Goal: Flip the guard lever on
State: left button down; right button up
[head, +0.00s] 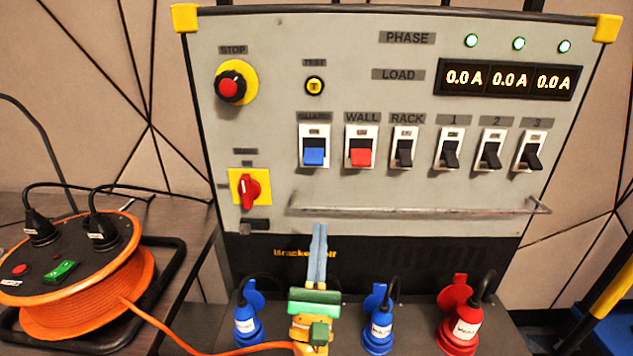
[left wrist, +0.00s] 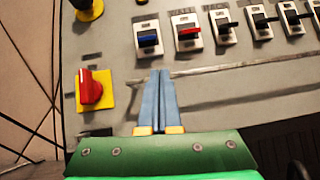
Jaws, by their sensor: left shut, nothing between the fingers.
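The blue lever (head: 314,156) is on a white plate at the left end of the breaker row; its label looks like GUARD but is hard to read. Its handle sits in the lower part of the plate, pointing down. In the left wrist view the blue lever (left wrist: 148,38) is above my fingertips, slightly to the left. My left gripper (head: 319,230) is shut and empty, its two blue-grey fingers together, in front of the panel below the lever and apart from it. The left wrist view shows the fingertips (left wrist: 160,75). My right gripper is not in view.
A red WALL lever (head: 361,156) is just right of the blue one, with several black levers further right. A clear horizontal bar (head: 420,211) runs below the row. A red rotary switch (head: 250,191) is at left. Plugs stand below; an orange cable reel (head: 85,300) is left.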

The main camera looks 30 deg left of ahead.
aim_at(315, 183)
pick_arm(q)
jog(key=w+a+r+p, duration=0.1)
jog(key=r, duration=0.1)
jog(key=w+a+r+n+y+p, duration=0.1)
jog(key=w+r, duration=0.1)
jog(key=w+a+r+n+y+p, duration=0.1)
jog(key=a+r, duration=0.1)
jog(key=shift+w+a+r+g+p, duration=0.1)
jog(key=shift+w+r+g+p, duration=0.2)
jog(key=shift+r+g+p, duration=0.1)
jog(key=shift+w+a+r, duration=0.25)
jog(key=shift+w, duration=0.1)
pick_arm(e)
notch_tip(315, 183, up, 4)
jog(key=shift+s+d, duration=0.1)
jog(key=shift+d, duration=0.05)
